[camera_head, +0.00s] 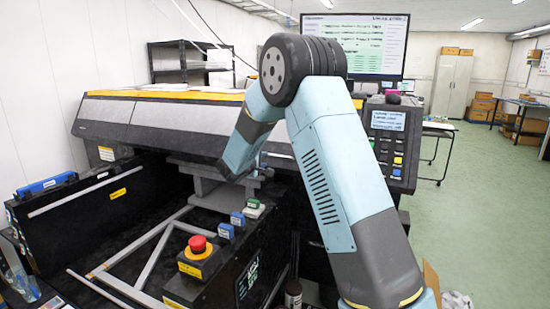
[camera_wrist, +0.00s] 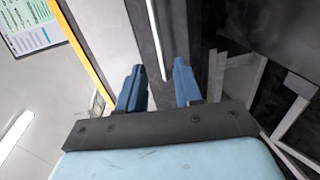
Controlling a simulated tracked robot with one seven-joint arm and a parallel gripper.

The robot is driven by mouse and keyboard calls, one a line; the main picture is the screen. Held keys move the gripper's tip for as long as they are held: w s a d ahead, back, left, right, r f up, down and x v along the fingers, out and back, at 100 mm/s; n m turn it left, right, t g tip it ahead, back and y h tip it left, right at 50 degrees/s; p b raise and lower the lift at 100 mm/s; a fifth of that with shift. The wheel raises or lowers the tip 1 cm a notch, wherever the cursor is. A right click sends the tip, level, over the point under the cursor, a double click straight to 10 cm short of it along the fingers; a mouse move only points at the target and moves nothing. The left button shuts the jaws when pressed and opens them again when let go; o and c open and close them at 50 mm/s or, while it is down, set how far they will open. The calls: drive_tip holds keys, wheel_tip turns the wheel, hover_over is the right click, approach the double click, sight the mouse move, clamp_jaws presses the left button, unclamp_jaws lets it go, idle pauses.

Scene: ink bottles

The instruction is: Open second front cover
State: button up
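The wide printer's front cover (camera_head: 180,115) has silver-grey panels with a yellow top edge and a dark lower part. It looks lowered in the head view. In the wrist view its silver panel (camera_wrist: 105,28) and a thin bright strip (camera_wrist: 158,40) run away from me. My gripper (camera_wrist: 158,86) shows two blue fingers, apart with nothing between their tips. The strip lies in line with the gap, ahead of the fingers; I cannot tell whether they touch the cover. In the head view my arm hides part of the cover, and the fingers cannot be made out.
Below the cover is an open black frame with grey bars (camera_head: 150,258). A red emergency button (camera_head: 197,244) and small blue and green blocks (camera_head: 226,230) sit on its near side. A control panel (camera_head: 388,130) stands right of my arm. Green floor (camera_head: 480,190) is clear at right.

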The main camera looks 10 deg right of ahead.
sight(275, 156)
drive_tip(key=x, duration=1.2)
drive_tip(key=shift+w+d, duration=0.15)
clamp_jaws()
drive_tip(key=shift+f, duration=0.1)
